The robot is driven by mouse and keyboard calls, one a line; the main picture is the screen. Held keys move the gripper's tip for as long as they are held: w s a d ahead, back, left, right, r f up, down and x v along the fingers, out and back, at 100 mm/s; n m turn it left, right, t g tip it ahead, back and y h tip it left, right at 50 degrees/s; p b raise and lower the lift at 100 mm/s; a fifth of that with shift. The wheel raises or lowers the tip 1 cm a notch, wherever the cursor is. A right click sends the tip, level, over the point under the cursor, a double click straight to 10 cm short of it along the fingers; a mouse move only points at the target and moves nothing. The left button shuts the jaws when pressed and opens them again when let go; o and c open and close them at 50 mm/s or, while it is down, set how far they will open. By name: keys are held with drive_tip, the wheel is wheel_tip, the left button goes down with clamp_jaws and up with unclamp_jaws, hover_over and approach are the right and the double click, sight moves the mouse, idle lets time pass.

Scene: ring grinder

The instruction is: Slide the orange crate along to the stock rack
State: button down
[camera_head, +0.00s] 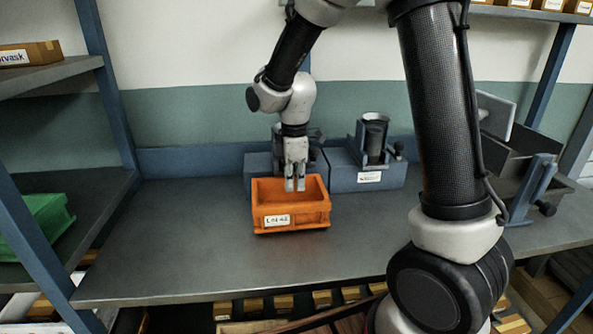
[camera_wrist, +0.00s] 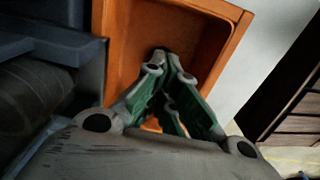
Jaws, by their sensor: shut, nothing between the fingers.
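The orange crate (camera_head: 291,222), an open box with a white label on its front, stands upright on the grey bench (camera_head: 180,245). It also shows in the wrist view (camera_wrist: 232,15), where its floor and rim lie beyond my fingers. My gripper (camera_head: 295,187) points down with its fingertips at the crate's open top, apparently within the rim. The fingers are shut and empty; their tips meet in the wrist view (camera_wrist: 160,60). Whether they touch a crate wall cannot be told. A blue-posted rack (camera_head: 105,75) with grey shelves stands at the left; no sign names it as the stock rack.
Blue-grey machine blocks (camera_head: 375,178) stand close behind the crate. A grey machine (camera_head: 530,165) is at the right. A green bin (camera_head: 38,225) and a cardboard box (camera_head: 30,53) sit on the left shelves. The bench left of the crate is clear.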

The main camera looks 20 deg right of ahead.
wheel_tip(320, 180, down, 4)
drive_tip(key=shift+r, duration=0.1)
drive_tip(key=d, duration=0.3)
drive_tip(key=shift+s, duration=0.3)
drive_tip(key=shift+s+d, duration=0.1)
drive_tip(key=shift+d, duration=0.35)
drive_tip(key=s+d, duration=0.1)
drive_tip(key=d, duration=0.7)
drive_tip(key=s+d, duration=0.2)
drive_tip(key=d, duration=0.7)
drive_tip(key=s+d, duration=0.2)
drive_tip(key=d, duration=0.7)
drive_tip(key=shift+s+d, duration=0.1)
